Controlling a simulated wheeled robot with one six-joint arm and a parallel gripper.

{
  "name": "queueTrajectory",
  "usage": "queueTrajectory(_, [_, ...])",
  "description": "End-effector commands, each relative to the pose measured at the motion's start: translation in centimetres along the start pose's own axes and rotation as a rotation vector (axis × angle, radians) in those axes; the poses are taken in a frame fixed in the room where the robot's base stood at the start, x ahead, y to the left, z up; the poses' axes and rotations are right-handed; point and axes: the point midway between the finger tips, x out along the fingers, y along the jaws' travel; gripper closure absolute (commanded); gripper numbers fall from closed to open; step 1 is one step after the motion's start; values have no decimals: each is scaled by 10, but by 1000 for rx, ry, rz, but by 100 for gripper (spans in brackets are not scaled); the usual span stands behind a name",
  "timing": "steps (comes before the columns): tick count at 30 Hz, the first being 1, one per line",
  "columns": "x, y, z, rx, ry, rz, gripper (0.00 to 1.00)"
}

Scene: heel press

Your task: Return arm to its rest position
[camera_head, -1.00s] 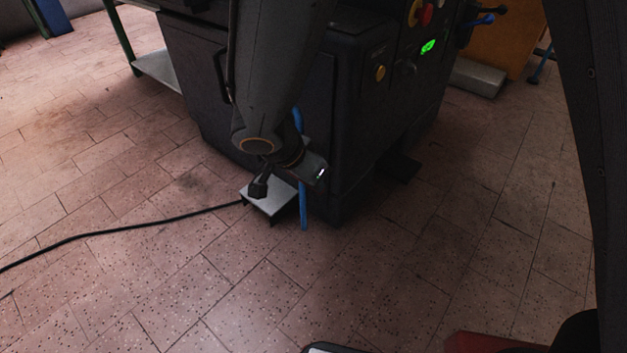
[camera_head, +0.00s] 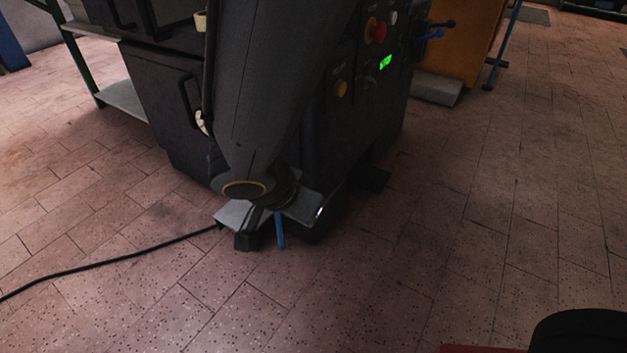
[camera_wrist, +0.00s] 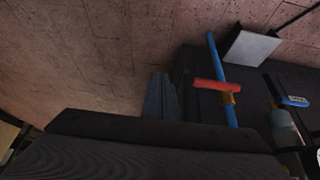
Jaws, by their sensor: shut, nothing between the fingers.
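My arm hangs down the middle of the head view, in front of the dark machine (camera_head: 165,100). Its wrist is low, over the metal foot pedal (camera_head: 232,213) on the floor, and hides part of that pedal. I cannot make out the fingers in the head view. In the wrist view my gripper (camera_wrist: 161,96) shows as a dark grey shape, closed and empty. The pedal, a pale flat plate (camera_wrist: 250,48), lies up and to the right of the fingers there, apart from them.
A blue rod (camera_wrist: 222,80) crosses near a red handle (camera_wrist: 211,85) in the wrist view. A black cable (camera_head: 110,261) runs left from the pedal. An orange cabinet (camera_head: 462,45) stands behind right.

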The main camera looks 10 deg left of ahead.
Motion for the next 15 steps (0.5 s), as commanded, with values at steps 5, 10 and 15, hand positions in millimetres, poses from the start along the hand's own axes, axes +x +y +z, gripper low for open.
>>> queueTrajectory(5, [0,-1,1,-2,0,-1,100])
queueTrajectory(10, [-1,-1,0,-1,0,-1,100])
queueTrajectory(15, [-15,10,-8,-41,-19,12,100])
